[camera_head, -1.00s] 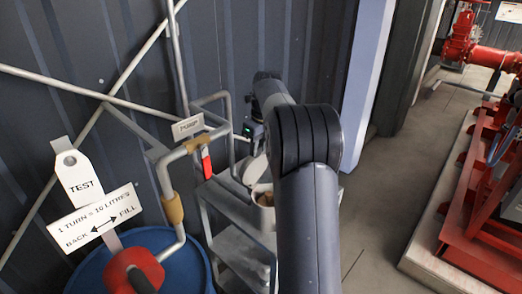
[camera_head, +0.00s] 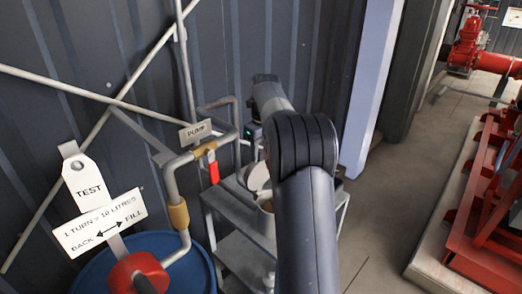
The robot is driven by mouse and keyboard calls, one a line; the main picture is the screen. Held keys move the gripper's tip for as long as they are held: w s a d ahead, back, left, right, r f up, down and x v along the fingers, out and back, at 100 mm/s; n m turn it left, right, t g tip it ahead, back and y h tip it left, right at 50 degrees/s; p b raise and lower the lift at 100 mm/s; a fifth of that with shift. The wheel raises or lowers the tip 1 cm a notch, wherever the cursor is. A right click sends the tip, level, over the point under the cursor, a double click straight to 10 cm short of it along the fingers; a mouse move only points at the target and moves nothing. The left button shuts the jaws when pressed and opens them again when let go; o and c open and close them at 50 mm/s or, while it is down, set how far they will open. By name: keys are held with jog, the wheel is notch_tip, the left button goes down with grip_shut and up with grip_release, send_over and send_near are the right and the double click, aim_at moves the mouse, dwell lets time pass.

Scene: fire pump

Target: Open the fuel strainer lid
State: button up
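The fuel strainer appears to be the pale round pot (camera_head: 266,222) on the grey metal stand, partly covered by my arm. Its inside looks brownish. A pale round lid (camera_head: 257,178) stands tilted up at the pot's back left edge, so the pot looks at least partly open. My arm reaches away over the stand and bends down behind its own dark joint. A dark wrist part with a small green light (camera_head: 256,134) shows above the lid. My gripper's fingers are hidden behind the arm, and I cannot tell whether they touch the lid.
A pipe with a red-handled valve (camera_head: 213,168) and a PUMP label (camera_head: 195,132) is left of the stand (camera_head: 240,258). A blue drum (camera_head: 190,272) with a TEST tag (camera_head: 88,184) is at lower left. Red machinery (camera_head: 480,210) stands right, beyond clear floor.

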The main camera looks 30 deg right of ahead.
jog(key=shift+o, duration=0.5)
jog(key=shift+r, duration=0.15)
notch_tip(320, 180, up, 11)
jog(key=shift+s+d+f, duration=0.15)
jog(key=shift+s+f, duration=0.05)
jog(key=shift+s, duration=0.25)
jog(key=f, duration=1)
jog(key=shift+w+f, duration=0.4)
jog(key=shift+s, duration=0.15)
jog(key=shift+r, duration=0.15)
